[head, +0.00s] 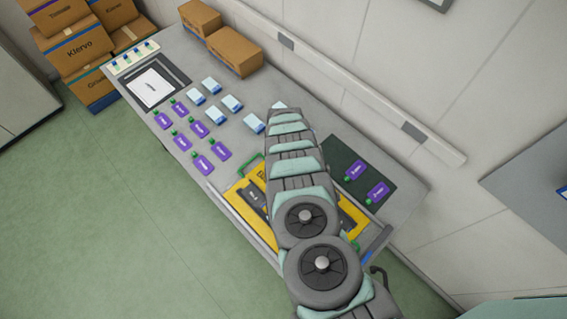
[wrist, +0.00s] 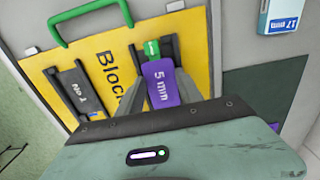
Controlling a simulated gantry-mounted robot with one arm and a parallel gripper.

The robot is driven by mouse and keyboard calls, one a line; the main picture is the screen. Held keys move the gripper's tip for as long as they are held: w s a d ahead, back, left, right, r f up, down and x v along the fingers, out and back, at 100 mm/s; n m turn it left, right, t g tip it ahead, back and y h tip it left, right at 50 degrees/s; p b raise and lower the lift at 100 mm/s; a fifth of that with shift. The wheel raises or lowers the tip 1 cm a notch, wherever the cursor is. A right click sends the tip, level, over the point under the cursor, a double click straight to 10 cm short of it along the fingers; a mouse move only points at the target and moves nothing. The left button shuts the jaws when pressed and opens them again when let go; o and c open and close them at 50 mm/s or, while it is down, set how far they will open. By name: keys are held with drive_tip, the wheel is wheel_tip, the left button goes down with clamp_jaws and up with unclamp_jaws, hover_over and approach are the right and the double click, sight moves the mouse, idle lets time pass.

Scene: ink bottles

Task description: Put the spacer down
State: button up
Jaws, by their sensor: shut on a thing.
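In the wrist view my gripper (wrist: 160,78) is shut on a purple spacer marked "5 mm" (wrist: 161,85), which has a green end (wrist: 152,48). The spacer is over the yellow board (wrist: 98,48), beside the printed word starting "Block". Dark grey shapes flank its green end; I cannot tell whether the spacer touches the board. A dark piece with a white label (wrist: 80,92) lies on the board to the left. In the head view my arm covers the gripper, the spacer and the middle of the yellow board (head: 351,217).
A green handle (wrist: 85,14) rises at the board's edge. Brown boxes (head: 235,52) stand at the back.

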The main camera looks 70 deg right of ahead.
drive_tip(key=shift+f+b, duration=0.4)
drive_tip(key=shift+b, duration=0.05)
drive_tip(key=o, duration=1.3)
drive_tip(key=shift+r, duration=0.1)
drive_tip(key=shift+r, duration=0.15)
drive_tip(key=shift+r+p, duration=0.25)
drive_tip(key=shift+p, duration=0.35)
drive_tip(key=shift+d+r, duration=0.2)
drive_tip(key=shift+r, duration=0.35)
drive_tip(key=shift+a+r+b, duration=0.15)
drive_tip(key=shift+r+b, duration=0.3)
drive_tip(key=shift+r, duration=4.9)
